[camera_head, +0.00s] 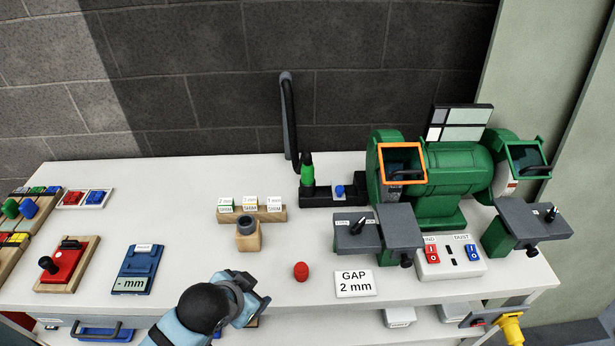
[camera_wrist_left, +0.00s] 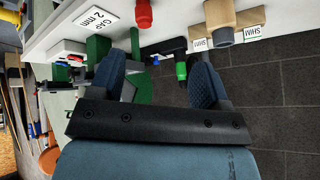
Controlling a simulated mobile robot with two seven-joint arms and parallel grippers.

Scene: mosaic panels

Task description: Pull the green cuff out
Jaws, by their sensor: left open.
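The green cuff (camera_head: 307,174) stands upright at the back of the bench, under a black tip and on a black fitting (camera_head: 318,194). It also shows in the left wrist view (camera_wrist_left: 181,71), close to the right finger in the picture. My left gripper (camera_head: 257,291) is at the front of the bench, in front of and left of the cuff. Its two blue fingers (camera_wrist_left: 157,66) are apart with nothing held between them. The cuff is clear of the gripper. My right gripper is not in view.
The green bench grinder (camera_head: 455,170) with grey rests (camera_head: 360,229) stands to the right. A black hose (camera_head: 288,120) rises behind the cuff. A wooden block with a grey ring (camera_head: 248,237), a red knob (camera_head: 301,271) and a "GAP 2 mm" card (camera_head: 355,284) stand nearby.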

